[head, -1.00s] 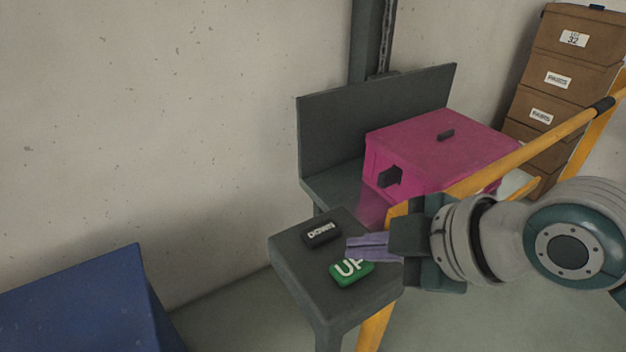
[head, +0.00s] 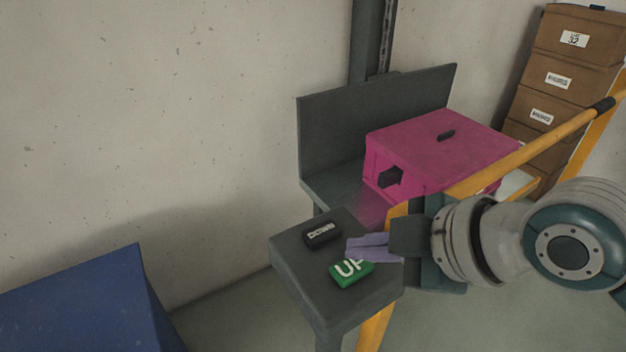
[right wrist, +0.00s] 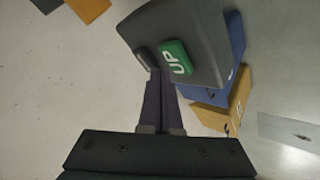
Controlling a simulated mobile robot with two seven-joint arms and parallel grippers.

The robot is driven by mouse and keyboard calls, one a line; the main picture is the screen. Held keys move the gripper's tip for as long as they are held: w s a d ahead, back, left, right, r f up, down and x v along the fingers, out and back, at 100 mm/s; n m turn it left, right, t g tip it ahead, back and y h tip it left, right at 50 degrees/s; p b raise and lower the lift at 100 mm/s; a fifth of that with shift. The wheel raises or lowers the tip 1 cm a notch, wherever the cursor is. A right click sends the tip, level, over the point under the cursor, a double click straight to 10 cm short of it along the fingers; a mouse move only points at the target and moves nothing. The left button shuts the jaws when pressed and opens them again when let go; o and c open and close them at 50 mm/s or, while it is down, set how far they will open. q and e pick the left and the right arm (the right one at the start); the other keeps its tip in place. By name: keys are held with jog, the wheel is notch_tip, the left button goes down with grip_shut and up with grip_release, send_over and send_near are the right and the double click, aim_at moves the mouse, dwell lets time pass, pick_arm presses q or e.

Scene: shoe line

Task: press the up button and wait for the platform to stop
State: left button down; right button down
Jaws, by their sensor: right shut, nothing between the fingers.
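The green UP button (head: 351,273) and the black DOWN button (head: 321,234) sit on top of a dark grey pedestal (head: 305,277). My right gripper (head: 350,248) is shut and empty, its purple fingers over the pedestal top by the UP button's far edge. In the right wrist view the UP button (right wrist: 176,57) lies just beyond the fingertips (right wrist: 158,72); I cannot tell if they touch it. The dark grey platform (head: 336,193) with an upright back plate carries a magenta box (head: 440,150). The left gripper is out of view.
A yellow rail (head: 530,150) runs beside the platform and my right arm. Stacked brown boxes (head: 570,75) stand at the back right. A blue block (head: 80,300) is at the lower left. Floor shows between it and the pedestal.

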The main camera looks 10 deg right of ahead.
jog(key=shift+f, duration=0.1)
jog(key=shift+f, duration=0.35)
dwell(0.3)
